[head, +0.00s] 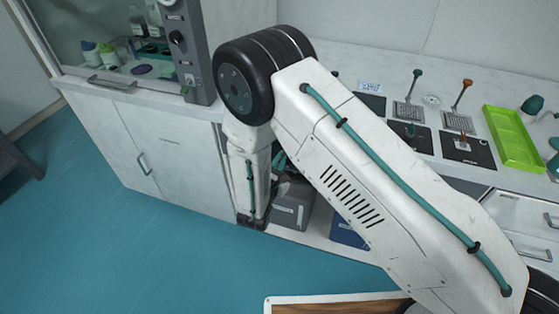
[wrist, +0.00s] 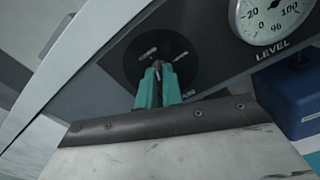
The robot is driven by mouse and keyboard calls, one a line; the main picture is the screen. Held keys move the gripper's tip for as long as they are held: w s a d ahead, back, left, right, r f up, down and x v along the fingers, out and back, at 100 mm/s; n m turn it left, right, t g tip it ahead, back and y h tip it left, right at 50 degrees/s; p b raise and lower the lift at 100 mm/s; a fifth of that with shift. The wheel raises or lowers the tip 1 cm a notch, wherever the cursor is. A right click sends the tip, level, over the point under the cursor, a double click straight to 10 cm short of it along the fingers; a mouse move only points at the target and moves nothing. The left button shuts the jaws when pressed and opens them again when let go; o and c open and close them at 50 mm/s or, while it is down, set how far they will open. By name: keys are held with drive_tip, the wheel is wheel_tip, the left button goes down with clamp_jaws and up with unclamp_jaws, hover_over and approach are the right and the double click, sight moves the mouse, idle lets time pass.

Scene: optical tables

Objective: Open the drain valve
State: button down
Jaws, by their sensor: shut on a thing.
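In the wrist view, my gripper (wrist: 158,72) has two teal fingers. They are closed together at the middle of a round black disc (wrist: 136,58) on a dark grey panel, which I take to be the drain valve. The fingertips are shut on its small handle, which they mostly hide. Pale marks show on the disc, one at the left and one at the upper right of the fingertips. In the head view, my arm reaches down to a grey container (head: 292,207) under the bench and hides the valve and most of the gripper.
A round gauge (wrist: 270,14) labelled LEVEL sits to the right of the disc. A blue container (wrist: 297,98) stands close on the right; it also shows in the head view (head: 347,232). White cabinet doors (head: 150,150) are on the left.

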drive_tip(key=m, duration=0.6)
drive_tip(key=shift+f, duration=0.1)
drive_tip(key=m, duration=0.7)
drive_tip(key=shift+f, duration=0.1)
drive_tip(key=shift+m, duration=0.3)
drive_tip(key=c, duration=1.6)
unclamp_jaws()
drive_tip(key=shift+o, duration=0.2)
drive_tip(key=shift+s, duration=0.1)
drive_tip(key=v, duration=0.7)
drive_tip(key=shift+s, duration=0.35)
drive_tip(key=shift+a, duration=0.1)
